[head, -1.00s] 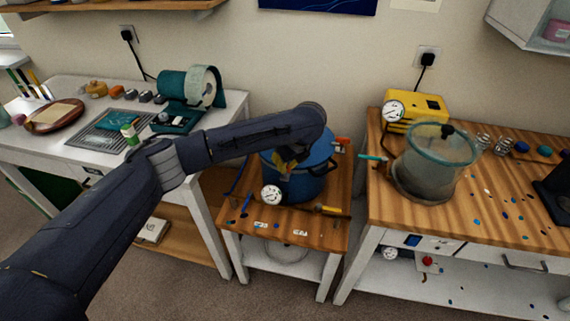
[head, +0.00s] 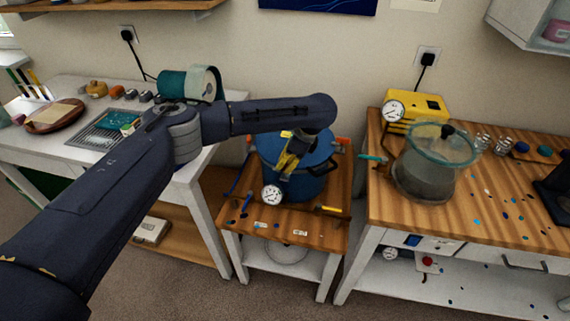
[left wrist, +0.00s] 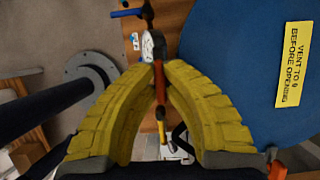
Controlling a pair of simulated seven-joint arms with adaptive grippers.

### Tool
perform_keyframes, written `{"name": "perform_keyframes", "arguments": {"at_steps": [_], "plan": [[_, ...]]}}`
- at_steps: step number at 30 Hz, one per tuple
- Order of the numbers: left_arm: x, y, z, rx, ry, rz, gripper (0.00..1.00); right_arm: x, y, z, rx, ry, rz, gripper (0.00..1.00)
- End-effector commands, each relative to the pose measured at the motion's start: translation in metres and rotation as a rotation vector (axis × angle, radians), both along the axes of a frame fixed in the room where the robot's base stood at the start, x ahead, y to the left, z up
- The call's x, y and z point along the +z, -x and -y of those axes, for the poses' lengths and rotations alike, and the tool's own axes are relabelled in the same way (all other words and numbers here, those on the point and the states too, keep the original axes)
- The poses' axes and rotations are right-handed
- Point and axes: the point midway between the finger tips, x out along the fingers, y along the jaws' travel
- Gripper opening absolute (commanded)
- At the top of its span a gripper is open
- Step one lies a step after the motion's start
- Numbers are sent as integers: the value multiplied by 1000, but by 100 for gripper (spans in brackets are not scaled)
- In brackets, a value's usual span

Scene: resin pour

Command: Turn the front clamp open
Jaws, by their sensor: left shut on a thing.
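The blue pressure pot (head: 318,180) stands on the small wooden table, with its blue lid in the left wrist view (left wrist: 240,75) bearing a yellow "vent to 0 before opening" label (left wrist: 295,64). My left gripper (head: 283,173), with yellow fingers, is at the pot's front edge. In the left wrist view its fingertips (left wrist: 160,68) are closed on a narrow orange-red piece, the front clamp (left wrist: 160,82), beside the lid. The fingers hide part of the clamp, so its exact angle is hard to tell. My right gripper is not in view.
A white dial gauge (head: 272,194) sits in front of the pot, close to my left fingers. Another orange clamp (head: 342,141) is at the pot's back right. A yellow-handled tool (head: 331,209) lies near the table's front. A glass-lidded chamber (head: 425,172) stands on the right bench.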

Motion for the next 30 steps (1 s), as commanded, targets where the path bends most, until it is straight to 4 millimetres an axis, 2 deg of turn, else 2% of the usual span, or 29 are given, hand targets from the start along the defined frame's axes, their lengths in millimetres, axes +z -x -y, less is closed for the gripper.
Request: {"name": "perform_keyframes", "arguments": {"at_steps": [17,18,23,30], "plan": [[-1,0,0,29,0,-1,0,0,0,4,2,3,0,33],[-1,0,0,29,0,-1,12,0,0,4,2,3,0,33],[0,0,0,28,0,0,30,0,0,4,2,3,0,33],[0,0,0,27,0,-1,33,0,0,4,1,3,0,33]]}}
